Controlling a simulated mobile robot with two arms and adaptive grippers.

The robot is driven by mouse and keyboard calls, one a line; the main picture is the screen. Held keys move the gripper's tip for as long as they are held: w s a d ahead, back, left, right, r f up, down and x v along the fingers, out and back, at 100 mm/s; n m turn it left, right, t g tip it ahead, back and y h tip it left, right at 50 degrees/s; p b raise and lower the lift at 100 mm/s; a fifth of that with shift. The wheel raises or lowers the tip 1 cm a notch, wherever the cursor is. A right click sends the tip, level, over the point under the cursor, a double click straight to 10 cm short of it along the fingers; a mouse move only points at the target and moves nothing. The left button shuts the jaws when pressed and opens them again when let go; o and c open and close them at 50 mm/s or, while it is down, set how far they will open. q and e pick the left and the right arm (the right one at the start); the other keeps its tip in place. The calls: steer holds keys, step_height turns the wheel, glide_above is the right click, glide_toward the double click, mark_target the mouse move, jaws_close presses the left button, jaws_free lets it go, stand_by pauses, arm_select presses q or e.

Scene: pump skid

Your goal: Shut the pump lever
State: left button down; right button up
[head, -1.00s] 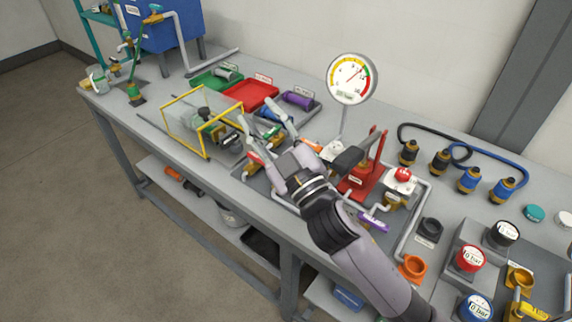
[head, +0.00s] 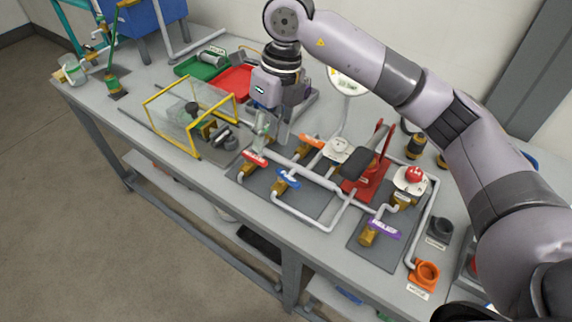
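Several small valve levers stand on the pipework: a red lever (head: 255,158), a blue lever (head: 288,179), an orange lever (head: 311,142) and a purple lever marked RELIEF (head: 384,229). The lettering on the first three is too small to read, so I cannot tell which is the pump lever. A red hand pump (head: 369,178) with a dark handle grip stands right of them. My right gripper (head: 266,143) points down just above and behind the red lever; whether it touches it is unclear. Its fingers overlap in this view, so their opening is unclear. My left gripper is out of view.
A yellow-framed clear guard (head: 192,113) stands left of the red lever. Green (head: 198,64) and red (head: 235,79) trays lie behind. A gauge (head: 347,82) is partly hidden by my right arm.

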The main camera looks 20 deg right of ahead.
steer(key=r+h, duration=0.2)
glide_above(289, 177)
steer(key=m, duration=0.1)
step_height(289, 177, down, 18)
steer(key=p, duration=0.3)
steer(key=shift+s+r+p, duration=0.1)
steer(key=shift+r+p, duration=0.05)
steer(key=shift+p, duration=0.2)
steer(key=shift+c, duration=0.2)
jaws_close()
